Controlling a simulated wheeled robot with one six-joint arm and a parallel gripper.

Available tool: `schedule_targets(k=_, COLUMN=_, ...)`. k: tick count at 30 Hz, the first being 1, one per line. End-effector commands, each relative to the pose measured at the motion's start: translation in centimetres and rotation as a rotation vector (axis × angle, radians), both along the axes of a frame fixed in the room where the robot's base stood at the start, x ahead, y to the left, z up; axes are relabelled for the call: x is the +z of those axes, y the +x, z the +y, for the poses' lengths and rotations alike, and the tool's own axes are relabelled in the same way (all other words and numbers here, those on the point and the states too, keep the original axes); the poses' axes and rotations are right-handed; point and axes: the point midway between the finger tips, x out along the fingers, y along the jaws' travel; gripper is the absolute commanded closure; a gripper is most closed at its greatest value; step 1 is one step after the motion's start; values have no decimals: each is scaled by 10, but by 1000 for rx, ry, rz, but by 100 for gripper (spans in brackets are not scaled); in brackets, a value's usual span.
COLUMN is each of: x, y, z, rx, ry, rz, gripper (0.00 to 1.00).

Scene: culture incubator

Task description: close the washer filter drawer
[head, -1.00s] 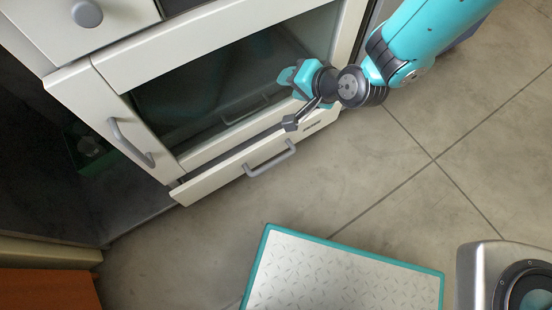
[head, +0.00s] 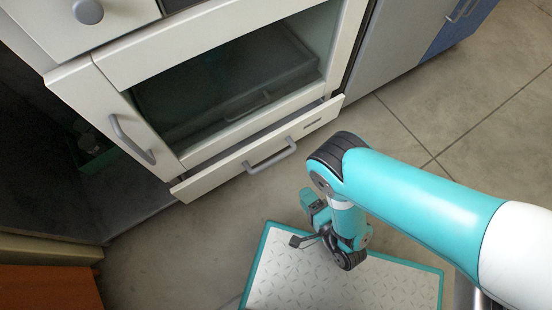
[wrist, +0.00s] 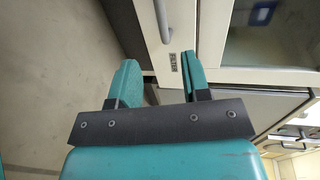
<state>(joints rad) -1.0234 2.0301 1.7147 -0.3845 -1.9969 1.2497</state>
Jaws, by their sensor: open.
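The washer filter drawer (head: 225,172) is the low white front under the glass door, with a grey bar handle (head: 270,155). It stands partly out, with a dark gap along its top edge. My gripper (head: 312,206) is in front of the drawer, apart from it, above the metal plate. In the wrist view my gripper (wrist: 162,78) is open and empty, its two teal fingers spread. Past the fingers, the drawer front (wrist: 150,42) shows with a small label and part of its handle (wrist: 163,20).
The white cabinet with a glass door (head: 235,75) stands above the drawer. A teal-edged metal plate (head: 270,275) lies on the floor in front. Tiled floor (head: 200,245) is clear between them. A grey cabinet (head: 395,45) stands to the right.

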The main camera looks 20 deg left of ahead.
Motion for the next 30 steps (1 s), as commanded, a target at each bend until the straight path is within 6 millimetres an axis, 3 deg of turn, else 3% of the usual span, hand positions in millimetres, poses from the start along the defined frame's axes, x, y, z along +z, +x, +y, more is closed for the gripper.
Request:
schedule_targets(k=1, x=-9, y=3, z=4, rx=-1, ry=1, rz=-1, gripper=57)
schedule_targets(k=9, x=-13, y=15, z=17, rx=0, ry=-1, rz=-1, gripper=57)
schedule_targets(k=24, x=-31, y=82, z=94, rx=-3, ry=3, rz=-2, gripper=57)
schedule_targets(k=30, x=-36, y=100, z=115, rx=-4, ry=-2, rz=1, gripper=57)
